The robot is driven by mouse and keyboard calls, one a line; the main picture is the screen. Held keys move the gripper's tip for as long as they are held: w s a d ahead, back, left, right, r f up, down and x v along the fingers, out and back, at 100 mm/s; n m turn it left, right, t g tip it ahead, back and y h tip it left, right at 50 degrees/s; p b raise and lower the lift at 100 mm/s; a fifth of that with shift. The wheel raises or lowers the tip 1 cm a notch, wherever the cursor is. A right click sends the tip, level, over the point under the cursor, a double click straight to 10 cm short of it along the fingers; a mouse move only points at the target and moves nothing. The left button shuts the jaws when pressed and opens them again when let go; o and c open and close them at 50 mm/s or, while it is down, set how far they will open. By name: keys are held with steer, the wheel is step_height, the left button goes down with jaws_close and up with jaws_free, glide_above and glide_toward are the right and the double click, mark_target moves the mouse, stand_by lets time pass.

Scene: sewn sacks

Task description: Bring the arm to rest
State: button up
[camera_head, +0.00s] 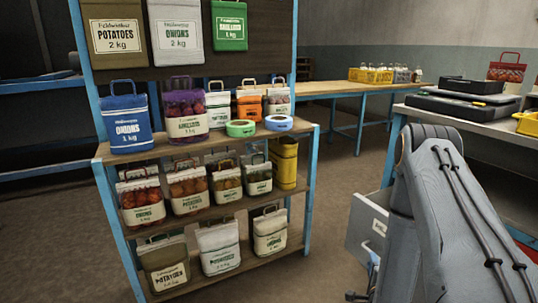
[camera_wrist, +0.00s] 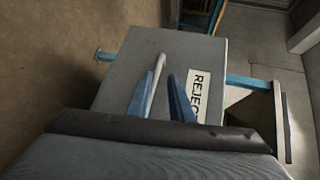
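My arm (camera_head: 455,225) reaches down along the right side in the head view. My gripper (camera_wrist: 163,78) shows in the wrist view as two blue fingers with a gap between them, and nothing appears gripped. A pale bar (camera_wrist: 157,72) runs close along the left finger; I cannot tell whether they touch. Beyond the fingers is a grey panel with a white label reading "REJEC…" (camera_wrist: 197,92), partly cut off by the right finger and my wrist. In the head view the fingers are not clearly seen.
A blue-framed shelf (camera_head: 215,199) holds several sewn sacks and tape rolls. A grey drawer-like box (camera_head: 368,228) with a label stands beside my arm, below a table with a scale (camera_head: 465,104). A long wooden bench (camera_head: 345,87) is behind. The floor (camera_head: 325,205) between shelf and box is clear.

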steer(key=w+a+r+n+g+y, duration=0.2)
steer(key=a+r+n, duration=0.2)
steer(key=a, duration=0.1)
steer(key=w+a+r+n+g+y, duration=0.1)
steer(key=w+a+r+n, duration=0.2)
steer(key=a+r, duration=0.25)
steer(key=s+a+r+n+g+y, duration=0.1)
steer(key=s+a+r+n+g, duration=0.3)
steer(key=s+a+r+n, duration=0.45)
steer(key=s+a+r+n+g+y, duration=0.2)
steer(key=s+a+r+n+g, duration=0.25)
steer(key=s+a+r, duration=0.55)
steer(key=s+r+n+g, duration=0.3)
steer(key=s+n, duration=0.3)
steer(key=s, duration=1.2)
steer(key=d+r+m+h+p, duration=0.1)
steer(key=d+r+m+p, duration=0.3)
steer(key=d+r+p, duration=0.6)
step_height(320, 180, up, 2)
steer(key=p, duration=1.1)
steer(key=shift+r, duration=0.25)
